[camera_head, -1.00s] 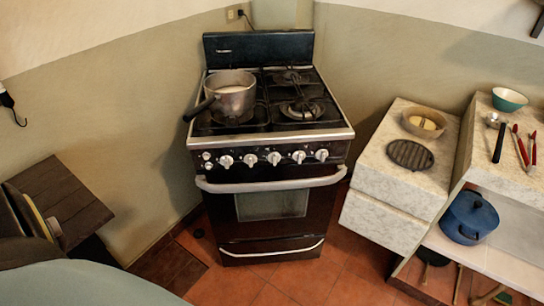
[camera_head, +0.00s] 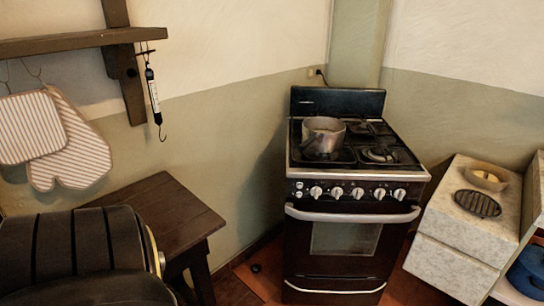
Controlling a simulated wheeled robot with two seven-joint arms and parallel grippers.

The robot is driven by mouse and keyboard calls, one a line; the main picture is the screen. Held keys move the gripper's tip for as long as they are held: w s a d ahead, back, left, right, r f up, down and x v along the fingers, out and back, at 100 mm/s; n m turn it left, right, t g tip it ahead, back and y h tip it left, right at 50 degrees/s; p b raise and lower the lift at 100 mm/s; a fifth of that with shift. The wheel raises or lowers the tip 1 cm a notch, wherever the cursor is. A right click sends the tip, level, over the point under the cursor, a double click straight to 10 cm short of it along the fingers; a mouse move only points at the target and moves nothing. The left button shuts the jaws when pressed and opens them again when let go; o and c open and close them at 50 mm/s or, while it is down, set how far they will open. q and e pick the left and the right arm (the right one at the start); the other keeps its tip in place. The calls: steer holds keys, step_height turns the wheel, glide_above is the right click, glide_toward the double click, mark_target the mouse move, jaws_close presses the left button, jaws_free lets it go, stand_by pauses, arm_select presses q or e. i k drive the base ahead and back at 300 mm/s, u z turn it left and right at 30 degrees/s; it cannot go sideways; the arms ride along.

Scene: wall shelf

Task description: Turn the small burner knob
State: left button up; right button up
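The stove (camera_head: 335,247) stands in the corner, right of the middle of the head view. Its front panel has a row of several white knobs (camera_head: 357,193) above the oven handle. At the left end of the row are smaller light knobs or buttons (camera_head: 298,190), too small to tell apart well. A metal pot (camera_head: 323,136) with a dark handle sits on the left side of the cooktop. The other burners (camera_head: 379,154) are bare. Neither of my grippers is in view.
A dark wooden table (camera_head: 167,215) stands left of the stove. A striped mitt (camera_head: 72,145) and a hanging scale (camera_head: 153,95) hang from a wooden shelf (camera_head: 70,45). A pale counter (camera_head: 465,235) with a bowl (camera_head: 486,176) and a dark round trivet (camera_head: 478,204) stands right.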

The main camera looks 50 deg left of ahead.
mark_target(337, 192)
steer(key=k, duration=0.2)
steer(key=u, duration=1.05)
